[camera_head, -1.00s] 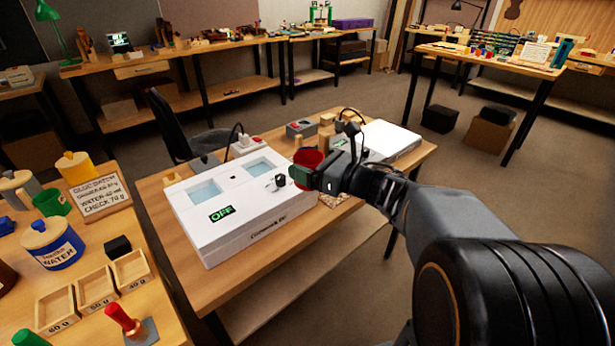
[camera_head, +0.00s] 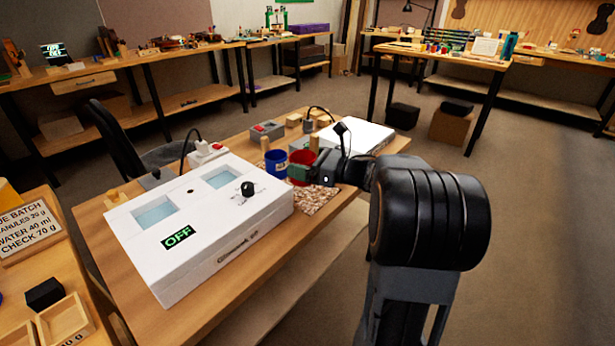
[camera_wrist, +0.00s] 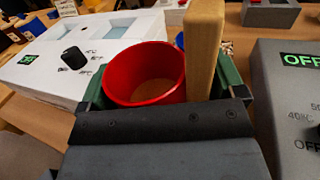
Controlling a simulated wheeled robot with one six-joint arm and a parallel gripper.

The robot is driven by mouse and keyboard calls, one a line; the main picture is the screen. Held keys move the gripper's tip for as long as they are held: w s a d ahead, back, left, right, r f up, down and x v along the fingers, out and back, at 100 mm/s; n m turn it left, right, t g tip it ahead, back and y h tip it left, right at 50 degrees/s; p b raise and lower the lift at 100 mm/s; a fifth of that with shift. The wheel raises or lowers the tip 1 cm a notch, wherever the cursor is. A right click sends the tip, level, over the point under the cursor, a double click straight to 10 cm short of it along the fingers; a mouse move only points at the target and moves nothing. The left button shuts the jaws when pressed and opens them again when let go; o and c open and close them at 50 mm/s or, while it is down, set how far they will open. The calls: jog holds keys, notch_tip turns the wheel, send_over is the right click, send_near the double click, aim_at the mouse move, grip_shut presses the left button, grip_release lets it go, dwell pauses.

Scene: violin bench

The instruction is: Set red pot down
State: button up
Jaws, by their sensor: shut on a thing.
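The red pot (camera_head: 301,158) is held in my gripper (camera_head: 300,174) above the wooden bench, just behind a speckled mat (camera_head: 318,201). In the wrist view the red pot (camera_wrist: 143,75) is open at the top, with a brownish inside. An upright wooden piece (camera_wrist: 205,48) stands at its right side, between my green fingers. My gripper is shut on the pot, one finger at each side. The pot's base is hidden, so I cannot tell whether it touches anything.
A blue pot (camera_head: 276,162) stands just left of the red one. A white two-well unit reading OFF (camera_head: 245,225) fills the bench's left side. A second white-topped unit (camera_head: 358,137) is behind on the right. A grey switch box (camera_head: 266,131) and wooden blocks stand at the back.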

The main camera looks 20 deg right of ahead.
jog(key=shift+w+d+f, duration=0.3)
jog(key=shift+d+f, duration=0.05)
jog(key=shift+f, duration=0.25)
jog(key=shift+w+d+f, duration=0.25)
jog(key=shift+d+f, duration=0.1)
jog(key=shift+f, duration=0.2)
jog(key=shift+f+b, duration=0.35)
jog(key=shift+f, duration=1.15)
jog(key=shift+f+b, duration=0.25)
jog(key=shift+b, duration=0.15)
jog(key=o, duration=0.7)
jog(key=shift+r, duration=0.1)
jog(key=shift+c, duration=0.2)
jog(key=shift+r, duration=0.15)
jog(key=shift+r+p, duration=0.2)
jog(key=shift+p, duration=0.45)
jog(key=v, duration=1.2)
jog(key=shift+f, duration=0.2)
